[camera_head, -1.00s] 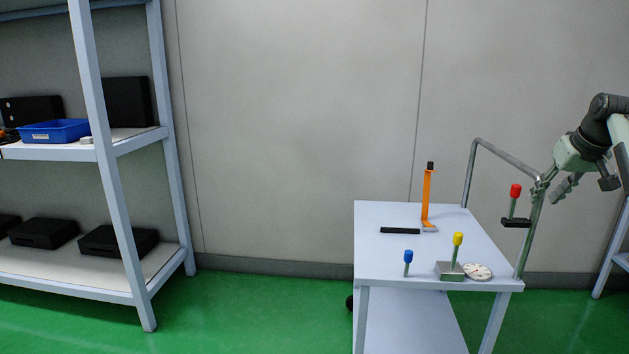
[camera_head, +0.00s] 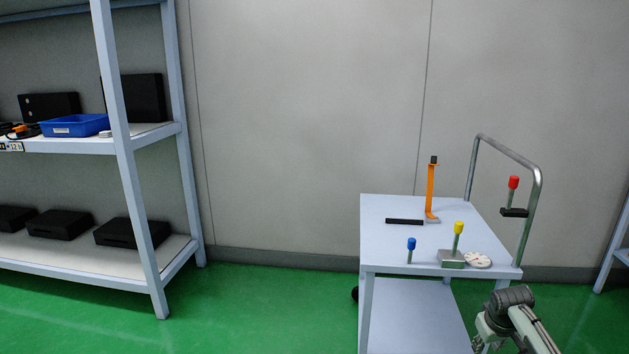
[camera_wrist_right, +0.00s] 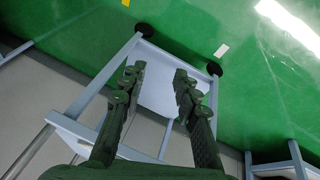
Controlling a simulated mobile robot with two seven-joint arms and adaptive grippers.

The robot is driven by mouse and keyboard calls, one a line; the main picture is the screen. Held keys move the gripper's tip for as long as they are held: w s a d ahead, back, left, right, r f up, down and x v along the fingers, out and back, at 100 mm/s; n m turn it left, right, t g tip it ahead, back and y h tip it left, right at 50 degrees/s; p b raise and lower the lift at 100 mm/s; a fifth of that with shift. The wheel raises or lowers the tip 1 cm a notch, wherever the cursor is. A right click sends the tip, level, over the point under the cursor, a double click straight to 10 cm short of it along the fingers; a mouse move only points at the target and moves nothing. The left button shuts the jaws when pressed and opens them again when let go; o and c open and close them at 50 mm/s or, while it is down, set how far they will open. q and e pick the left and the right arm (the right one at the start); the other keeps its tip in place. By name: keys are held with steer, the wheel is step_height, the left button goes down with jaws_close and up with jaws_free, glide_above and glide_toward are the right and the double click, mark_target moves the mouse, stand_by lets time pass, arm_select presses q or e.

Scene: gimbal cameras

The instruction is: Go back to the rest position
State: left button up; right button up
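My right arm (camera_head: 505,318) comes in at the lower right of the head view, in front of the cart's near right leg. Its gripper fingers cannot be made out there. In the right wrist view my right gripper (camera_wrist_right: 158,78) has its two dark fingers spread apart with nothing between them. Part of the cart shows beyond the fingers. My left arm and left gripper are in no frame.
The pale cart (camera_head: 385,252) carries an orange upright (camera_head: 430,192), a blue-topped peg (camera_head: 411,248), a yellow-topped peg (camera_head: 458,238) and a round dial (camera_head: 479,261). A red-topped part (camera_head: 513,190) is by its handle. A shelf rack (camera_head: 135,190) stands left; green floor (camera_head: 265,310) between is clear.

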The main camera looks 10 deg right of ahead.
steer(key=s+a+f+n+g, duration=0.1)
steer(key=s+a+f, duration=0.5)
steer(key=s+f, duration=0.3)
steer(key=s+a+f+n, duration=0.1)
steer(key=s+a+f, duration=0.4)
steer(key=s+f, duration=0.35)
steer(key=s+a+f, duration=0.4)
steer(key=s, duration=0.4)
steer(key=s+a+f+y, duration=0.1)
steer(key=s+a+f, duration=0.2)
steer(key=s, duration=0.5)
steer(key=shift+a+f+g+y, duration=0.3)
steer(key=shift+a+f, duration=0.05)
steer(key=shift+a, duration=0.45)
steer(key=shift+s, duration=0.1)
